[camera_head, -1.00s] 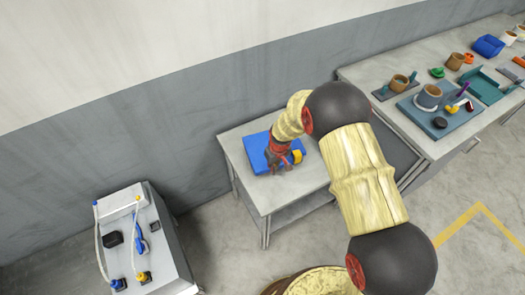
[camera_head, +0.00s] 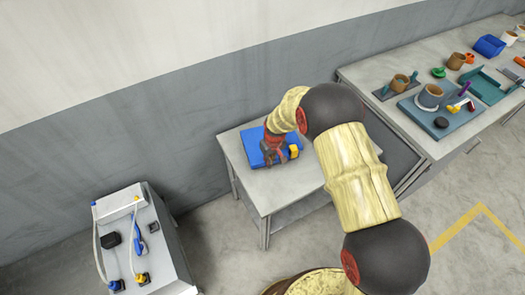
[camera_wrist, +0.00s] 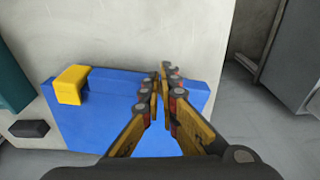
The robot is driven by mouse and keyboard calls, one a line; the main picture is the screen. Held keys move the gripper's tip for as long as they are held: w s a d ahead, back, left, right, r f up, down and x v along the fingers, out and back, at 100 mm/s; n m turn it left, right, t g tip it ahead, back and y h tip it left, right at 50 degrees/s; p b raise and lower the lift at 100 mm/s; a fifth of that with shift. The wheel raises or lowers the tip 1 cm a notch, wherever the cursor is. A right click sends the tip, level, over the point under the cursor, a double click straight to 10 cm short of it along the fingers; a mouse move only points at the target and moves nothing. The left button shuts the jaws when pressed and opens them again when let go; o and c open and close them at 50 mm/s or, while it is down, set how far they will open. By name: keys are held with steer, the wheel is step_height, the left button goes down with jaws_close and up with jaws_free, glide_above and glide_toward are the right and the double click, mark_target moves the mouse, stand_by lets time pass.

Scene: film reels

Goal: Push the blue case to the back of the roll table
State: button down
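The blue case (camera_head: 252,146) lies flat on the small grey roll table (camera_head: 281,188), near the wall side. It has a yellow clasp or handle (camera_head: 293,151), which also shows in the wrist view (camera_wrist: 71,86). My gripper (camera_head: 273,157) points down at the case in the head view and hides part of it. In the wrist view, its fingertips (camera_wrist: 161,84) are close together in front of the case (camera_wrist: 110,105), with nothing seen between them. Whether they touch the case is not clear.
The grey wall stands behind the table. A long workbench (camera_head: 400,58) with pots, a blue mat and trays stands to the right. A machine cabinet (camera_head: 165,250) stands at the front left. Bare floor separates it from the table.

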steer(key=shift+w+a+f+b, duration=0.15)
steer(key=shift+w+a+b, duration=0.2)
steer(key=shift+w+a, duration=0.35)
steer(key=shift+w+a+f+b, duration=0.1)
steer(key=shift+w+a+b, duration=0.25)
steer(key=shift+w, duration=0.5)
steer(key=shift+s+d+r+p, duration=0.1)
steer(key=shift+s+d+p, duration=0.1)
steer(key=shift+s+d, duration=0.35)
steer(key=shift+s+d+p, duration=0.15)
steer(key=shift+s+d, duration=0.15)
steer(key=shift+s, duration=0.35)
steer(key=shift+r, duration=0.1)
step_height(320, 180, up, 6)
steer(key=p, duration=0.3)
